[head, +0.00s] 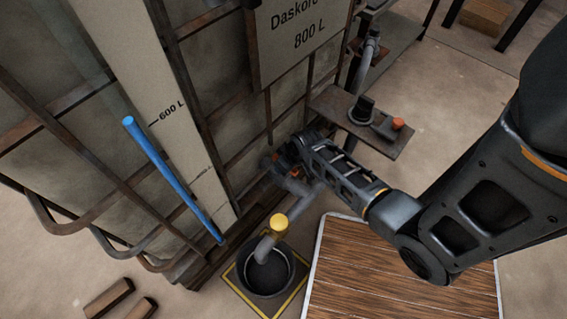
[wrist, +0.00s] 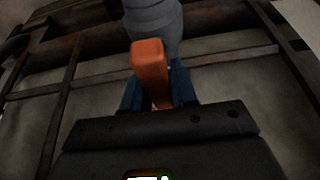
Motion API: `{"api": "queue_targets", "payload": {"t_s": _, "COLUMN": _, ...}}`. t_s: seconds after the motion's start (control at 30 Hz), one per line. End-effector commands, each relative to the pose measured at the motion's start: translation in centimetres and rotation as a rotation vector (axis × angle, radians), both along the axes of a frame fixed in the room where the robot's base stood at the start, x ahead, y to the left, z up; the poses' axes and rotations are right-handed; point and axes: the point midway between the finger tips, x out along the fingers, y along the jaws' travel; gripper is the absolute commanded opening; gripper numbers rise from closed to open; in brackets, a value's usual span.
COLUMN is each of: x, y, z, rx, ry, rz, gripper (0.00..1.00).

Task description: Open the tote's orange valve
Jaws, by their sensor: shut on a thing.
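The tote (head: 60,85) is a large caged container on the left in the head view, with a level strip marked 600 L. Its orange valve handle (wrist: 149,75) stands up in the middle of the wrist view, in front of a grey valve body (wrist: 154,22). My gripper (wrist: 158,92) is shut on the orange handle, its blue-grey fingers on either side of it. In the head view my gripper (head: 281,165) is at the tote's lower front, and the handle is mostly hidden there by my arm. The handle's lower end is hidden behind the gripper body.
A blue rod (head: 170,178) leans along the tote. A shelf with an orange button (head: 398,124) is beyond my arm. A wooden platform (head: 400,270) lies at the lower right.

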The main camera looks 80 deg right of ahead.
Motion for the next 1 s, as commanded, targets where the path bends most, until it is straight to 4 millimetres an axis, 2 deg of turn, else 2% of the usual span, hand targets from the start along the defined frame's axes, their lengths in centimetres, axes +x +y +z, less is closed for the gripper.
{"api": "queue_targets", "payload": {"t_s": 0.6, "x": 0.02, "y": 0.04, "z": -0.02, "rx": -0.001, "ry": 0.001, "rz": 0.042, "gripper": 0.00}}
{"api": "queue_targets", "payload": {"t_s": 0.63, "x": 0.01, "y": 0.04, "z": -0.03, "rx": -0.001, "ry": 0.001, "rz": 0.042, "gripper": 0.29}}
{"api": "queue_targets", "payload": {"t_s": 0.83, "x": 0.01, "y": 0.04, "z": -0.01, "rx": 0.000, "ry": 0.001, "rz": 0.041, "gripper": 0.48}}
{"api": "queue_targets", "payload": {"t_s": 1.0, "x": 0.01, "y": 0.03, "z": -0.01, "rx": 0.000, "ry": 0.001, "rz": 0.040, "gripper": 0.48}}
